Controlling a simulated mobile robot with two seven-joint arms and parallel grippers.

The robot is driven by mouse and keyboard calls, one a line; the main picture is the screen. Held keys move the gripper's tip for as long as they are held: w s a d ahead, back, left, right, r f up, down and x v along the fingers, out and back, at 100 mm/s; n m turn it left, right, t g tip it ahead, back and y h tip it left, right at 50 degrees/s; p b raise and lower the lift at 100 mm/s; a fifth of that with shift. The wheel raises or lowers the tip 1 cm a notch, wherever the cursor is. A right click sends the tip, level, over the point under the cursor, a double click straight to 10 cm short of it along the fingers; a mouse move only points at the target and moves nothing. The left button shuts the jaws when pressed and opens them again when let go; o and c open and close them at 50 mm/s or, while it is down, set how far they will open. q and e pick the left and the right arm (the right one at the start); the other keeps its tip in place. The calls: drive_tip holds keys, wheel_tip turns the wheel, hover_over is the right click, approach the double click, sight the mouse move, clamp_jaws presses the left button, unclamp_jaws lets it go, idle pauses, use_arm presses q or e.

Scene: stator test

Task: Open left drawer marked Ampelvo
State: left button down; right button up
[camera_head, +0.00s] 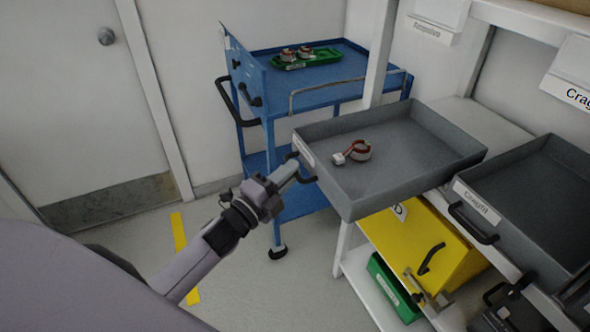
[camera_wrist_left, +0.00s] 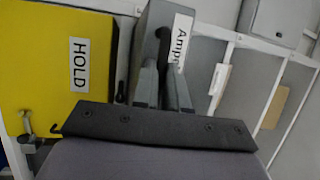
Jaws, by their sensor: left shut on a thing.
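The left drawer (camera_head: 410,187) is a grey open tray, pulled well out of the white shelf unit. A white motor part with a reddish-brown ring (camera_head: 359,151) lies inside it. My left gripper (camera_head: 292,172) is shut on the drawer's dark handle (camera_head: 303,169). In the left wrist view its two fingers (camera_wrist_left: 161,80) close around the handle (camera_wrist_left: 164,45).
A second grey drawer (camera_head: 535,195), labelled differently, is out at the right. Below are a yellow box (camera_head: 420,240) marked HOLD in the wrist view and a green bin (camera_head: 392,291). A blue cart (camera_head: 330,92) with a green tray stands behind. Floor at left is clear.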

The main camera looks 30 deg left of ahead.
use_arm(q)
drive_tip(key=shift+s+a, duration=0.5)
drive_tip(key=shift+s, duration=0.15)
drive_tip(key=c, duration=1.2)
unclamp_jaws()
drive_tip(key=shift+o, duration=0.2)
drive_tip(key=shift+s, duration=0.1)
drive_tip(key=v, duration=0.7)
drive_tip(key=shift+b, duration=0.45)
drive_tip(key=s+d+f+n+g+y, duration=0.1)
drive_tip(key=s+d+f+n+g, duration=0.1)
drive_tip(key=s+f+n, duration=0.3)
drive_tip(key=s+d+f+n+g+y, duration=0.1)
drive_tip(key=s+d+f+n+g, duration=0.2)
drive_tip(key=s+f+n+g, duration=0.1)
drive_tip(key=s+d+f+n+g+y+p, duration=0.1)
drive_tip(key=s+d+f+n+g, duration=0.1)
drive_tip(key=s+f+n, duration=0.4)
wheel_tip(320, 180, down, 2)
drive_tip(key=n+g, duration=0.1)
drive_tip(key=n, duration=0.1)
drive_tip(key=shift+d+f+n, duration=0.2)
drive_tip(key=shift+d+n, duration=0.2)
